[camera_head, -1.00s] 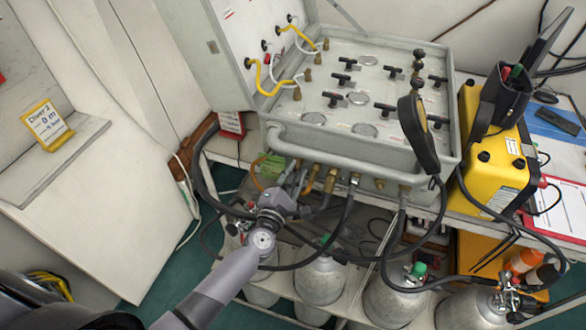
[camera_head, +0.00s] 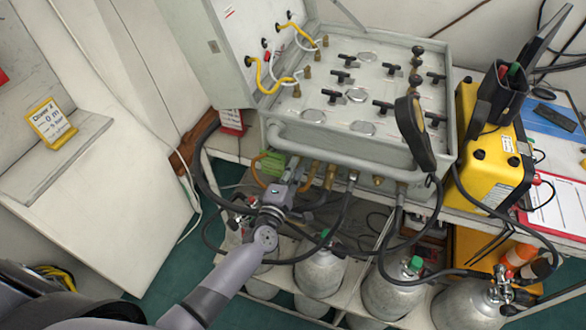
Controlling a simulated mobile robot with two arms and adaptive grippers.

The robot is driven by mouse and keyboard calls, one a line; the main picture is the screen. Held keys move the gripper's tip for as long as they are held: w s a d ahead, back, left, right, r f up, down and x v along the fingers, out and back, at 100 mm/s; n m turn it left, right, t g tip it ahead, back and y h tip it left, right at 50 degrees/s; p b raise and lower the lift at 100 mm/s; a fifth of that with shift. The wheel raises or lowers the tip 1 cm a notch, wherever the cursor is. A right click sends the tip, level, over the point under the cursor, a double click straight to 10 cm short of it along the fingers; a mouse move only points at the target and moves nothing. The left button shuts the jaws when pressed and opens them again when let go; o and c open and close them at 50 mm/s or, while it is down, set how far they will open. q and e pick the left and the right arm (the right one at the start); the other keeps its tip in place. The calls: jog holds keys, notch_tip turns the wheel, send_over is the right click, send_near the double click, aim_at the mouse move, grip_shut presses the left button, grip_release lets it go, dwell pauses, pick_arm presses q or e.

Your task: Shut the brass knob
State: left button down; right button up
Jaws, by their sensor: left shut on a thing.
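The grey air panel case (camera_head: 290,140) stands open on the bench, with a row of hose fittings along its front edge. My left gripper (camera_head: 288,181) is at the left part of this front edge, below the case rim. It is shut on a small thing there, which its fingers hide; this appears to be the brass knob. Brass fittings (camera_head: 331,176) show just to the right of the gripper. My right gripper is not in view.
A green fitting (camera_head: 271,164) sits close left of the gripper. Black hoses (camera_head: 343,215) loop around it. Grey cylinders (camera_head: 320,274) stand below. A yellow box (camera_head: 493,160) and a clipboard (camera_head: 555,210) are at the right.

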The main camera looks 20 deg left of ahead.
pick_arm(q)
jog(key=shift+f, duration=0.1)
jog(key=c, duration=1.7)
grip_release()
jog(key=s, duration=1.2)
jog(key=shift+a, duration=0.2)
